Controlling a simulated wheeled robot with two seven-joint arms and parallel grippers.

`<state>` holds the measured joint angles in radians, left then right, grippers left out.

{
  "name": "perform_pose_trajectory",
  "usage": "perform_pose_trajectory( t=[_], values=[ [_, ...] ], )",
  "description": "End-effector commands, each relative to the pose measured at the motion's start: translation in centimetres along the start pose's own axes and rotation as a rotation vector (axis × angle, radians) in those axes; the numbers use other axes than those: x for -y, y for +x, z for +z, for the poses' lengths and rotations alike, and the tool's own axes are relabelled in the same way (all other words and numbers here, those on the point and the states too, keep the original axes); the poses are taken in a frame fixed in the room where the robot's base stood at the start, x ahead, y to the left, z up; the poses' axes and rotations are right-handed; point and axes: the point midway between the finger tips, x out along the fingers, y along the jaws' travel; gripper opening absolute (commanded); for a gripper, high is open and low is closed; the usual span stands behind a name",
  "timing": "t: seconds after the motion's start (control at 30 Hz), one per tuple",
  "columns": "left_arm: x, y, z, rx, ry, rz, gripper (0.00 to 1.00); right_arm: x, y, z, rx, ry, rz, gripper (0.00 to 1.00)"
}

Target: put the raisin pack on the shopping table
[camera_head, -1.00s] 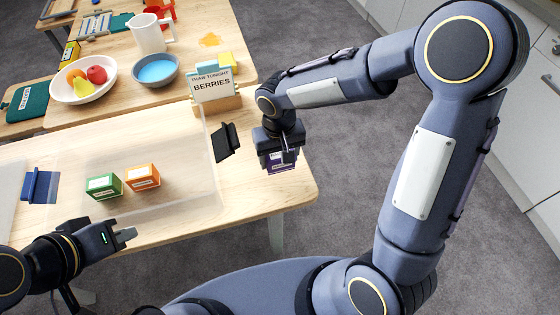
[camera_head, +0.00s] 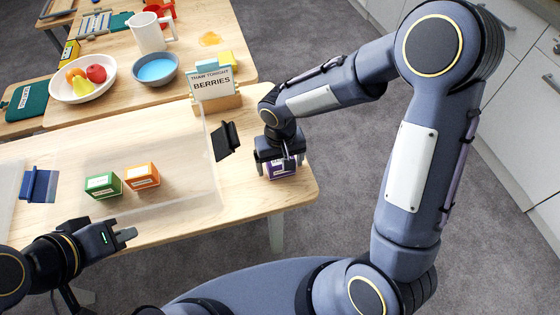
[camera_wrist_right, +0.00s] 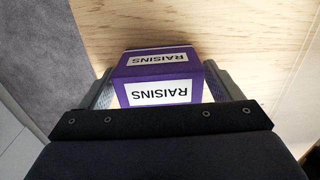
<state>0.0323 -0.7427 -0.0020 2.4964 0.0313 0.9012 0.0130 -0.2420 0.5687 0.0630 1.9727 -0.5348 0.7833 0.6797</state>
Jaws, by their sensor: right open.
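The purple raisin pack (camera_head: 284,172), labelled RAISINS, is on the light wood table (camera_head: 245,190) near its right edge. It fills the middle of the right wrist view (camera_wrist_right: 160,77), with wood behind it. My right gripper (camera_head: 277,161) is over the pack, open, with one finger on either side of it in the right wrist view (camera_wrist_right: 159,88). The pack's underside is hidden. My left gripper (camera_head: 126,234) is at the table's front edge, away from the pack, with nothing visible in it; its finger gap is unclear.
A clear bin (camera_head: 208,160) holds a green box (camera_head: 103,186) and an orange box (camera_head: 141,176), left of the pack. A BERRIES sign (camera_head: 214,85) stands behind. A fruit bowl (camera_head: 60,92), blue bowl (camera_head: 155,69) and white pitcher (camera_head: 147,33) are farther back.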

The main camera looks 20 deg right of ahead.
Motion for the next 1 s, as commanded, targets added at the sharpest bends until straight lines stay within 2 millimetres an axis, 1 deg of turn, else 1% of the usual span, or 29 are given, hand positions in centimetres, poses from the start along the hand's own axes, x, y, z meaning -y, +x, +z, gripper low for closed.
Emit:
perform_pose_trajectory(
  t=[0.13, 0.2, 0.27, 0.37, 0.6, 0.7, 0.83, 1.0],
  values=[
    [-0.1, -0.2, -0.1, 0.0, 0.0, 0.0, 0.0, 0.0, -0.2, 0.0, 0.0, 0.0, 0.0, 0.85],
    [-0.2, -0.5, -0.2, 0.0, 0.0, 0.0, 0.0, 0.0, -0.7, 0.0, -0.001, 0.0, 0.0, 0.85],
    [-0.2, -0.4, -0.2, 0.0, 0.0, 0.0, 0.0, 0.0, -1.3, -0.1, -0.003, 0.002, 0.0, 0.85],
    [-0.2, -0.5, -0.2, 0.0, 0.0, 0.0, 0.0, 0.0, -3.2, -0.1, -0.007, 0.002, -0.002, 0.85],
    [-0.3, -0.7, -0.3, 0.0, 0.0, 0.0, 0.0, 0.0, -8.4, -0.1, -0.006, 0.001, -0.001, 0.85],
    [-0.4, -0.8, -0.4, 0.0, 0.0, 0.0, 0.0, 0.0, -10.2, -0.1, -0.004, 0.001, -0.002, 0.85],
    [-0.4, -0.8, -0.4, 0.0, 0.0, 0.0, 0.0, 0.0, -11.7, -0.1, -0.003, -0.001, -0.001, 0.85],
    [-0.4, -0.8, -0.4, 0.0, 0.0, 0.0, 0.0, 0.0, -12.3, 0.0, -0.001, 0.0, -0.001, 0.85]
  ],
)
